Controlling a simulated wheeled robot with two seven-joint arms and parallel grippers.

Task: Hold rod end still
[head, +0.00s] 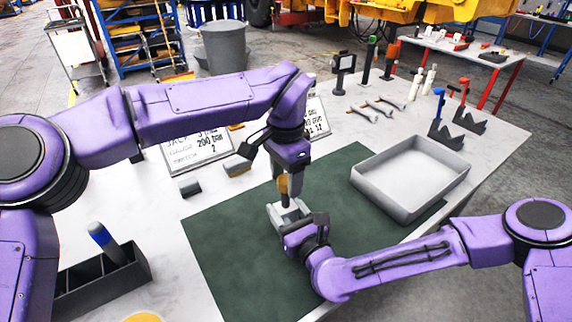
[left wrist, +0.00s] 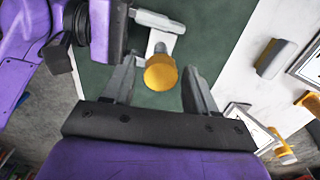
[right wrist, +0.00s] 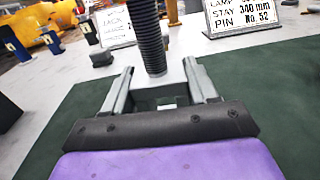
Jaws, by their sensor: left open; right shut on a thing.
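A grey rod end (head: 284,212) stands over the green mat, with a dark threaded rod (right wrist: 148,38) rising from it. The rod has a round yellow top (left wrist: 161,73). My right gripper (head: 296,224) is shut on the grey rod end, and its two fingers show either side of the grey block (right wrist: 172,78) in the right wrist view. My left gripper (left wrist: 160,92) is open above, with its fingers apart either side of the yellow top and not visibly touching it. The lower part of the rod end is partly hidden by my right gripper.
A green mat (head: 225,255) covers the front of the bench. A grey empty tray (head: 405,205) stands right of it. A dark divided box (head: 75,285) is at the front left. Signs (head: 197,150) and several small tools stand behind.

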